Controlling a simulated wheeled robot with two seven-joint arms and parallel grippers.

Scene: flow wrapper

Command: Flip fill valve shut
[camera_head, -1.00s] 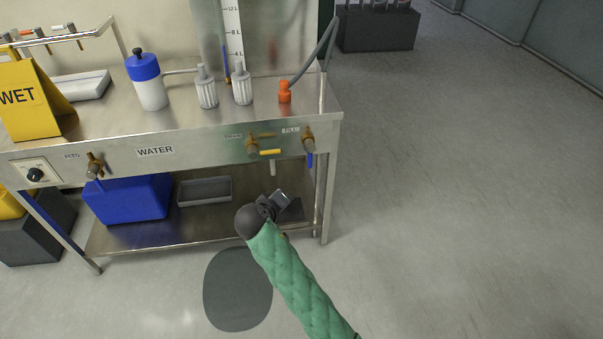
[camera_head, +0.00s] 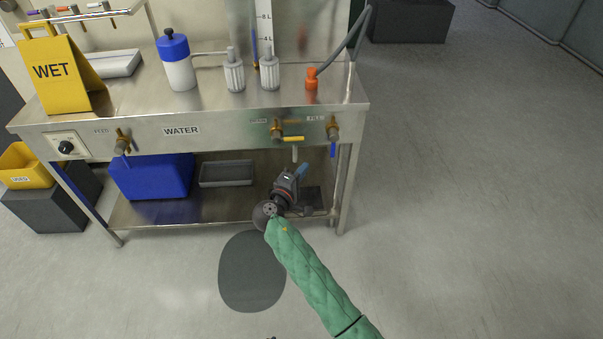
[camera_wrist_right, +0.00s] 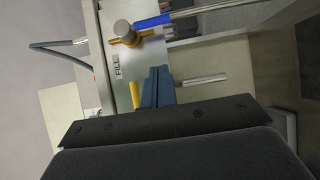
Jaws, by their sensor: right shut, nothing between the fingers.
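The fill valve (camera_head: 333,130) is a brass valve at the right end of the steel bench's front panel. Its blue lever (camera_head: 333,150) hangs straight down. In the right wrist view the fill valve (camera_wrist_right: 124,30) is at the top beside the FILL label (camera_wrist_right: 117,66), its blue lever (camera_wrist_right: 153,21) pointing right in the picture. My right gripper (camera_head: 301,171) is below and left of the lever, apart from it. In the wrist view its blue fingertips (camera_wrist_right: 157,87) are together and empty. My left gripper is not in view.
A valve with a yellow lever (camera_head: 293,139) sits just left of the fill valve, with a spout below it. The bench leg (camera_head: 345,190) stands to the right. A grey tray (camera_head: 227,174) and blue bin (camera_head: 152,176) are on the lower shelf. Floor at right is clear.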

